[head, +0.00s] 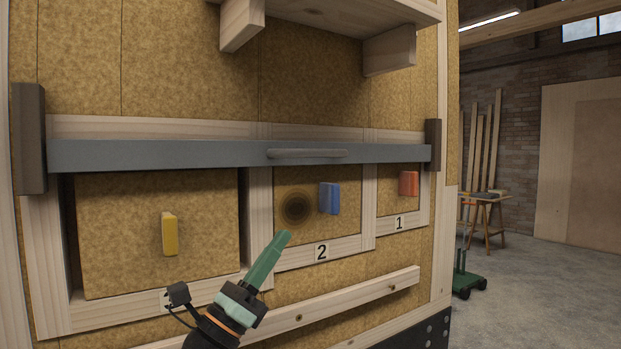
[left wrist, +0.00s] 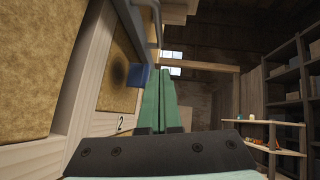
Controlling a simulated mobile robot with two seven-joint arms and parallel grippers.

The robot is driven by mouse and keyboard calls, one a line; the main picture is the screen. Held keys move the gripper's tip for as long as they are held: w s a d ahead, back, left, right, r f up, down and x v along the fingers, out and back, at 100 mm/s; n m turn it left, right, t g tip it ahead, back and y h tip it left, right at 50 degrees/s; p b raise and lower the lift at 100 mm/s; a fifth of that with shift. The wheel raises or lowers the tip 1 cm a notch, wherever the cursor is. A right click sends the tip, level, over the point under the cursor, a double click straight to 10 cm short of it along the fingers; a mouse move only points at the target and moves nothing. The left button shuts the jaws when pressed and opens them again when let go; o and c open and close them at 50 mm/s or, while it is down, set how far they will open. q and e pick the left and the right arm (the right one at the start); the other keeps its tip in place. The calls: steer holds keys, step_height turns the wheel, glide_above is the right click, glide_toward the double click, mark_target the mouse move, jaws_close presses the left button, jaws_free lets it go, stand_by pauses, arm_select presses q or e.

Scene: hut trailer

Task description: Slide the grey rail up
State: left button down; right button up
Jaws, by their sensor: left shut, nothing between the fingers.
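The grey rail (head: 200,153) runs across the wooden wall in the head view, just above three framed doors. A grey handle bar (head: 307,153) sits on its front, right of the middle. Dark brackets stand at the rail's left end (head: 29,138) and right end (head: 433,145). My left gripper (head: 285,237) is below the rail, in front of the door marked 2, apart from rail and handle. Its green fingers are together and empty; they also show in the left wrist view (left wrist: 158,95). My right gripper is in neither view.
The doors carry a yellow knob (head: 169,234), a blue knob (head: 329,198) and a red knob (head: 408,183). A wooden shelf (head: 350,12) juts out above the rail. A wooden batten (head: 345,302) runs below. Open floor lies to the right, with a green wheeled cart (head: 467,281).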

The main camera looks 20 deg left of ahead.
mark_target(306, 151)
arm_select(q)
steer(key=s+a+r+p+x, duration=0.1)
steer(key=p+x, duration=0.3)
steer(key=x, duration=0.9)
steer(key=shift+a+r+p, duration=0.35)
steer(key=shift+r+p, duration=0.05)
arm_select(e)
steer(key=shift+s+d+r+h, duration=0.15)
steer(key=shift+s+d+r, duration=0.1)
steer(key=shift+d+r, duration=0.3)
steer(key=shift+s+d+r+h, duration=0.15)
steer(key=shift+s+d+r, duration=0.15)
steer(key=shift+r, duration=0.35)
arm_select(q)
steer(key=shift+s, duration=0.15)
step_height(306, 151, up, 4)
steer(key=p, duration=0.3)
steer(key=shift+p, duration=0.3)
steer(key=shift+r+p, duration=0.35)
steer(key=shift+s+a+r, duration=0.1)
steer(key=shift+r, duration=0.05)
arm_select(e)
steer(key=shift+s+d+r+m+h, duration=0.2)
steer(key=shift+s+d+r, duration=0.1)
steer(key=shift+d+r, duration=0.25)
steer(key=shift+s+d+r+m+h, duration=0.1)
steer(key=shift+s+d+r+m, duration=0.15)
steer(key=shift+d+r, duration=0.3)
